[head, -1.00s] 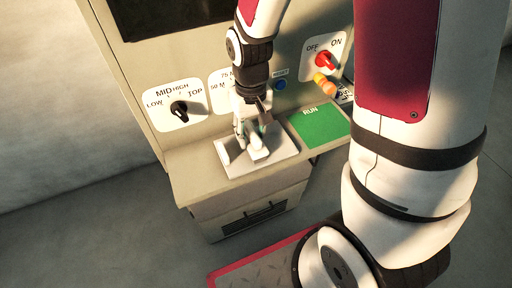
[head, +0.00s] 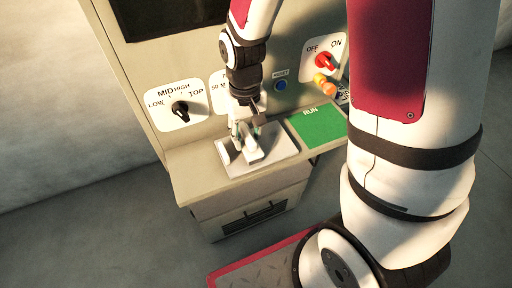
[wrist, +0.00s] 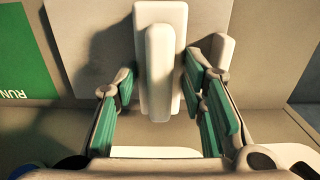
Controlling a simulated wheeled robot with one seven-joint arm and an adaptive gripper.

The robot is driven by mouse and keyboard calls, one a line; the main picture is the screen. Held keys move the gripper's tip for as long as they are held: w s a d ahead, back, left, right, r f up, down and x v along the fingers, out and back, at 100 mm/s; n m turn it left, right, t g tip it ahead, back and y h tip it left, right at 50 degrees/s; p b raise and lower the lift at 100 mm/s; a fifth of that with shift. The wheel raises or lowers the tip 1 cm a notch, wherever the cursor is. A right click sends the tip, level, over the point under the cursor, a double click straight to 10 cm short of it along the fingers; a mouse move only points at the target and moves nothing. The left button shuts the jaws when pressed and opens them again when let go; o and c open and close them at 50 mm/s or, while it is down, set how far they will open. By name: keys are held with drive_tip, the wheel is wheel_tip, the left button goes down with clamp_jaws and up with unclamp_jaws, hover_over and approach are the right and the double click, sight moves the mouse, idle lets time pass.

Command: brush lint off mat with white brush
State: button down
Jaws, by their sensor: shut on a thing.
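The white brush (head: 252,152) is held low over the pale mat (head: 284,150) on the machine's ledge. In the wrist view the brush (wrist: 158,75) shows as a long white handle over a wider white block. My gripper (head: 247,134) is shut on the brush, with its green-padded fingers on either side of it in the wrist view. I cannot tell whether the brush touches the mat. A second small white piece (wrist: 218,58) lies at the mat's side, partly behind one finger. I cannot make out any lint.
A green RUN pad (head: 318,126) lies right of the mat. The panel behind carries a black dial (head: 181,109), a red switch (head: 324,61), orange parts (head: 325,85) and a blue button (head: 280,86).

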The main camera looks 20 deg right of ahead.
sight(281, 138)
drive_tip(key=shift+d, duration=3.6)
drive_tip(key=shift+d+f+p, duration=0.15)
drive_tip(key=shift+d+p, duration=0.15)
drive_tip(key=shift+d, duration=1.15)
drive_tip(key=shift+s, duration=0.1)
drive_tip(key=shift+r+p, duration=1.05)
drive_tip(key=shift+r, duration=1.5)
